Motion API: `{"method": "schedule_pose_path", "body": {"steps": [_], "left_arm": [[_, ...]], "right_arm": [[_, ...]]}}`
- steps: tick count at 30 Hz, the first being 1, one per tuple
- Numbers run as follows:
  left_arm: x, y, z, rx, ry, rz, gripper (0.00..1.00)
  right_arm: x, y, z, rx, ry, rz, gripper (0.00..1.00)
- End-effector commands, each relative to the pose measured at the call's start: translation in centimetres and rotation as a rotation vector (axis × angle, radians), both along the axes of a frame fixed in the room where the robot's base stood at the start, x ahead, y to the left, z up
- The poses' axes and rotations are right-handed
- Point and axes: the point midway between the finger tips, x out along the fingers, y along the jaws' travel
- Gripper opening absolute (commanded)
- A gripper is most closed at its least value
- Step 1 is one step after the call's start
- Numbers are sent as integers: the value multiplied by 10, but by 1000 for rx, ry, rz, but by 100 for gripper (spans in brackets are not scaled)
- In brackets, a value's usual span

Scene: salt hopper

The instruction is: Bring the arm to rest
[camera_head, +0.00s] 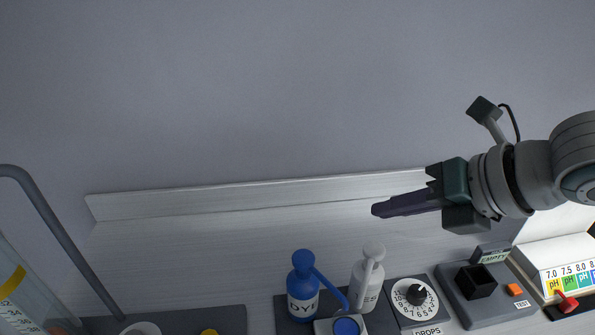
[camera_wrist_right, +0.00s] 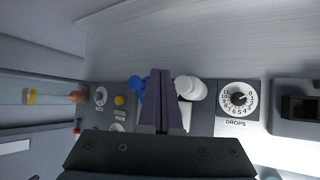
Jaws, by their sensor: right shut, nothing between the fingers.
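My right gripper (camera_head: 378,210) comes in from the right in the head view. It is shut and empty, held in the air above the bench, with its fingers pointing left. In the right wrist view the closed fingers (camera_wrist_right: 160,75) overlap the blue bottle (camera_wrist_right: 137,84) and the white bottle (camera_wrist_right: 190,88) below. My left gripper is not in view.
The blue DYE bottle (camera_head: 303,287) and white bottle (camera_head: 369,279) stand below. Right of them are the DROPS dial (camera_head: 415,298), a dark box with a square cup (camera_head: 476,281) and a pH chart (camera_head: 566,268). A grey bent pipe (camera_head: 50,220) stands left. The air above the bench is clear.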

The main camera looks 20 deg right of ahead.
Motion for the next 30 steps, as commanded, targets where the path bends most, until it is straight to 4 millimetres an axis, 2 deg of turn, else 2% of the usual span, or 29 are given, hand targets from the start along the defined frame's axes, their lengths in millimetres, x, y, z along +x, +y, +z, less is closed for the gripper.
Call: {"method": "schedule_pose_path", "body": {"steps": [5, 7, 8, 11, 13, 15, 17, 20, 22, 26, 29, 30], "left_arm": [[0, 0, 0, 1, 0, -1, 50], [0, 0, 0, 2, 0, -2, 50], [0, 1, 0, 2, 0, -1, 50], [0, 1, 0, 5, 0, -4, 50], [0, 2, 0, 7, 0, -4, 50], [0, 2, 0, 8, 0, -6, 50], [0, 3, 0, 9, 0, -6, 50], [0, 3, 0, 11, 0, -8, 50], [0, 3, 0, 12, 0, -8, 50], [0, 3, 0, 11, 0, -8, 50], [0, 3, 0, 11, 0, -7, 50], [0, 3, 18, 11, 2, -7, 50]], "right_arm": [[-1, 1, 0, 4, 3, -2, 0], [-5, 11, -3, 36, 23, -20, 0], [-8, 19, -5, 63, 39, -38, 0], [-27, 60, -13, 221, 141, -162, 0], [-46, 93, -14, 377, 244, -324, 0], [-66, 115, -11, 547, 351, -550, 0], [-81, 122, -7, 680, 431, -767, 0], [-105, 118, -3, 858, 527, -1130, 0], [-123, 109, -2, 958, 567, -1377, 0], [-161, 85, -3, 1098, 591, -1831, 0], [-197, 65, -4, 1174, 559, -2188, 0], [-200, 62, 15, 1182, 548, -2225, 0]]}}
